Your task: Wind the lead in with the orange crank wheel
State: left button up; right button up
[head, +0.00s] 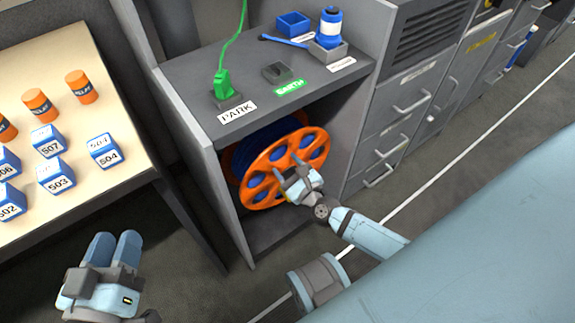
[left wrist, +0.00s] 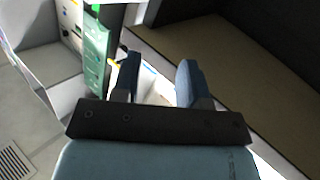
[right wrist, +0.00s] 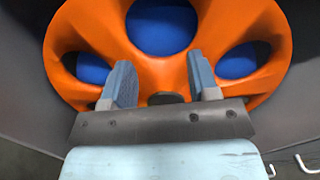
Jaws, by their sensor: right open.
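The orange crank wheel (head: 258,172) stands upright in the open bay of a grey cabinet. A blue reel (head: 240,155) shows behind it and through its holes. My right gripper (head: 293,172) is open in front of the wheel's face. In the right wrist view the wheel (right wrist: 85,40) fills the top, and a dark round knob (right wrist: 168,98) shows low between the open fingers; contact cannot be told. The green lead (head: 238,38) runs up from a green plug (head: 222,84) in the socket marked PARK. My left gripper (head: 116,240) is open and empty, away at lower left.
An empty dark socket (head: 283,73) sits beside a green label on the cabinet top. A blue bottle (head: 329,25) and a blue tray (head: 293,23) are behind it. A table (head: 70,215) with blue blocks and orange cylinders is at left. Drawers (head: 405,100) stand to the right.

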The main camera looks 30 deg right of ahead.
aim_at(280, 148)
pick_arm(q)
jog(key=shift+t, duration=0.9)
jog(key=r+p, duration=0.1)
jog(key=r, duration=0.1)
jog(key=r+p, duration=0.1)
jog(key=r, duration=0.1)
jog(key=shift+a+r, duration=0.2)
jog(key=shift+r, duration=0.1)
pick_arm(e)
notch_tip(280, 148, up, 5)
jog(key=shift+r, duration=0.15)
